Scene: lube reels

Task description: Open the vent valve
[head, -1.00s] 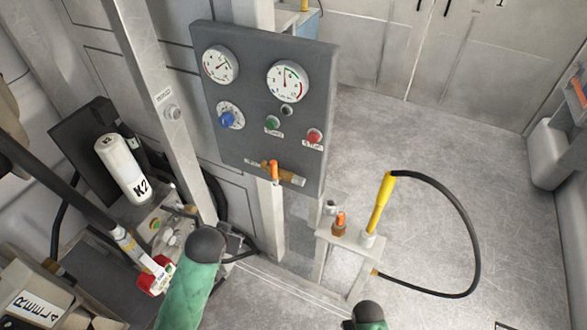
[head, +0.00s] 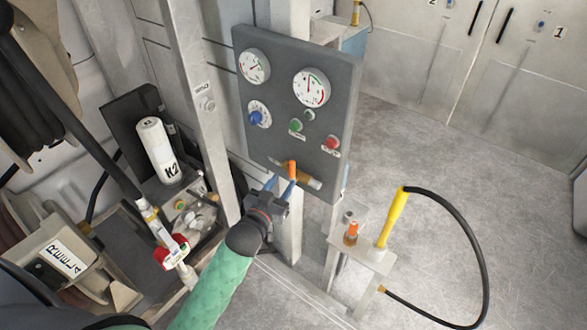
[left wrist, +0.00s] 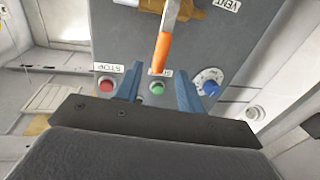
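The vent valve is a brass body (head: 311,182) low on the grey panel, with an orange-sleeved lever (head: 292,171) that stands out crosswise to the body. In the left wrist view the lever (left wrist: 162,50) shows near the top middle, under the brass body (left wrist: 190,10) and beside a partly cut-off label. My left gripper (head: 280,185) is open just in front of the lever. In the left wrist view its two blue fingertips (left wrist: 157,66) are apart on either side of the lever's orange end; contact is not visible. My right gripper is not in view.
The panel (head: 270,145) also carries two gauges (head: 311,88), a blue knob (head: 256,117), a green button (head: 296,125) and a red button (head: 332,143). A stand with a yellow-handled hose tool (head: 394,217) is at right. A red-tipped nozzle (head: 172,249) is at left.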

